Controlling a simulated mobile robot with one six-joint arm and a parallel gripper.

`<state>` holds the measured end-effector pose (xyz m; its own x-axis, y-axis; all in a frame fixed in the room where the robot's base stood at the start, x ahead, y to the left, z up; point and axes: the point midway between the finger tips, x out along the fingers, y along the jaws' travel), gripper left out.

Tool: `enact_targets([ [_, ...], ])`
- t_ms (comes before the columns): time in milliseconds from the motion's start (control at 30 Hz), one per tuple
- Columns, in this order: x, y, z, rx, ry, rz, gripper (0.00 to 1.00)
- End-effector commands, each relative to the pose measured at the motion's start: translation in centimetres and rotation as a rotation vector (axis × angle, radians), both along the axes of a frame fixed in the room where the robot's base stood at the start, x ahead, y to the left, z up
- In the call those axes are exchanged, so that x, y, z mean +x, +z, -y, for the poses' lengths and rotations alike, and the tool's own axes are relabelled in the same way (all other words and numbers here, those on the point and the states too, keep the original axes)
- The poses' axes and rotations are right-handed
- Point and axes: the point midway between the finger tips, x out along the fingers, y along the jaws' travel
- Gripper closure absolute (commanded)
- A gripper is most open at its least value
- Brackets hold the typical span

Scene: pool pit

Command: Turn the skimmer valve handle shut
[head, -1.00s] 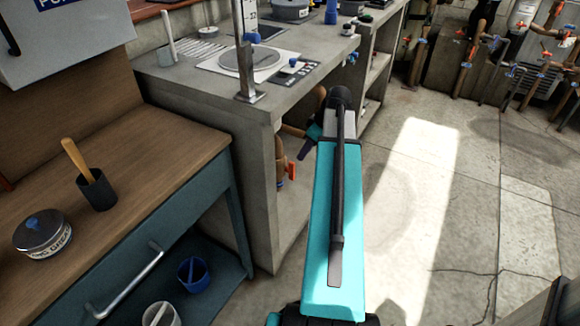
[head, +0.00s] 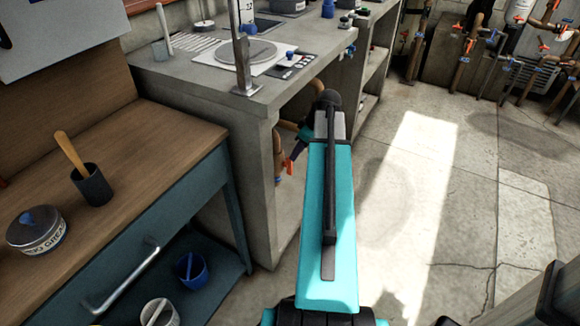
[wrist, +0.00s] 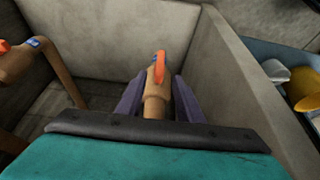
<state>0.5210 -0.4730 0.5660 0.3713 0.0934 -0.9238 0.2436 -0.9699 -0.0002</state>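An orange valve handle (wrist: 160,66) tops a tan pipe (wrist: 155,103) in the wrist view, with a bit of blue beside it. My gripper (wrist: 159,80) has its two purple-grey fingers apart, one on each side of the pipe and handle; I see a gap on both sides and no clear contact. In the head view an orange handle (head: 289,166) shows under the concrete counter (head: 205,88), just below and left of my gripper (head: 302,146). My teal arm hides part of that space. The wrist view cannot tell me which valve is the skimmer's.
Another pipe (wrist: 62,76) with an orange handle (wrist: 4,47) and blue tag stands left in the wrist view. A concrete side wall (wrist: 235,75) is close on the right. The wooden bench (head: 150,135) stands left in the head view; the floor (head: 415,215) at right is clear.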

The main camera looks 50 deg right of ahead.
Motion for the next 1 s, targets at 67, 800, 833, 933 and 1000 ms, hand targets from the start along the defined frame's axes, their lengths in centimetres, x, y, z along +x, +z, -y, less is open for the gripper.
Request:
enact_targets([
  [67,0.5,-1.4,-0.1,0.001,0.0,-0.001,0.67],
  [800,3.4,-8.7,-0.8,0.0,-0.001,0.0,0.67],
  [833,3.4,-8.7,-0.8,0.0,-0.001,0.0,0.67],
  [933,3.4,-8.7,-0.8,0.0,-0.002,0.0,0.67],
  [1000,3.4,-8.7,-0.8,0.0,-0.002,0.0,0.67],
])
